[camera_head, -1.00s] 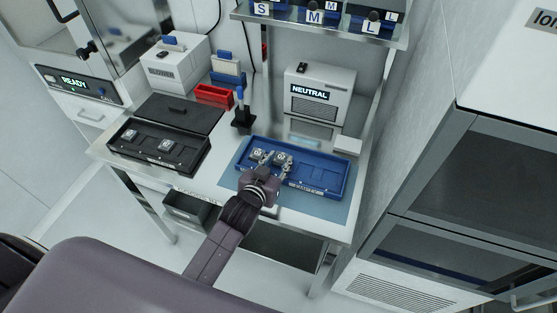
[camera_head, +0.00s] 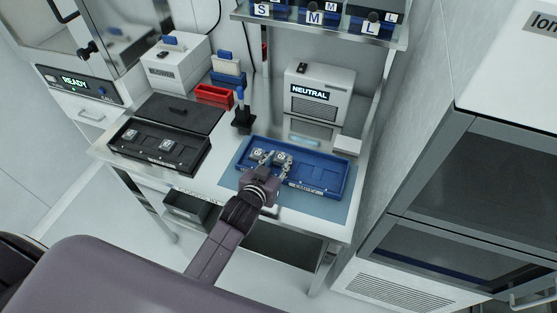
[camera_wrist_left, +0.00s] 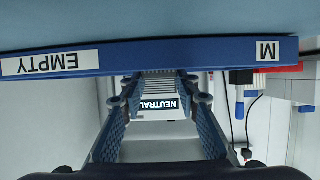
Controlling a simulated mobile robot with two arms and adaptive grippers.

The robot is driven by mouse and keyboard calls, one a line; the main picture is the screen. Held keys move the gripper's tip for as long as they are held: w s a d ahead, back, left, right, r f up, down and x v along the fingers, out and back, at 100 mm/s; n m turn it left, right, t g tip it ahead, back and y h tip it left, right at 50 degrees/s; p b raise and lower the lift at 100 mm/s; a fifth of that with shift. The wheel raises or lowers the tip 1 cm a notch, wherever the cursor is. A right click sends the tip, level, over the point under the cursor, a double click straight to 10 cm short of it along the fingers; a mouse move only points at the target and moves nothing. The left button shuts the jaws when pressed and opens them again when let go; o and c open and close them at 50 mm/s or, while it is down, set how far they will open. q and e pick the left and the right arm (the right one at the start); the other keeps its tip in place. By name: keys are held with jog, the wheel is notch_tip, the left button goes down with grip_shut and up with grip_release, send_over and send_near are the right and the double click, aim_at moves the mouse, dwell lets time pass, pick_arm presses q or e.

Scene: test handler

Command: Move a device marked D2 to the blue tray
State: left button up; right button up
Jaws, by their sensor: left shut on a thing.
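The blue tray (camera_head: 330,190) lies on a blue mat at the right of the bench; its wall with the labels EMPTY and M shows inverted in the left wrist view (camera_wrist_left: 190,56). Two small grey devices, one left (camera_head: 257,155) and one right (camera_head: 283,159), are at the tray's left part. My left gripper (camera_head: 270,164) is over that part, shut on a device at its fingertips; I cannot tell which one. The tray wall hides the grip in the wrist view. Two more devices (camera_head: 131,134) (camera_head: 166,145) sit in a black tray (camera_head: 183,167). No D2 mark is readable. My right gripper is not in view.
A NEUTRAL box (camera_head: 320,95) stands behind the blue tray. A black stand with a blue top (camera_head: 242,116) and a red bin (camera_head: 214,96) stand behind the trays. A shelf (camera_head: 320,31) hangs above. The blue tray's right part looks free.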

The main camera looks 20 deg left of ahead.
pick_arm(q)
jog(key=shift+f, duration=0.7)
dwell(0.5)
dwell(0.5)
dwell(0.4)
jog(key=o, duration=0.9)
jog(key=shift+o, duration=0.2)
jog(key=shift+r, duration=0.1)
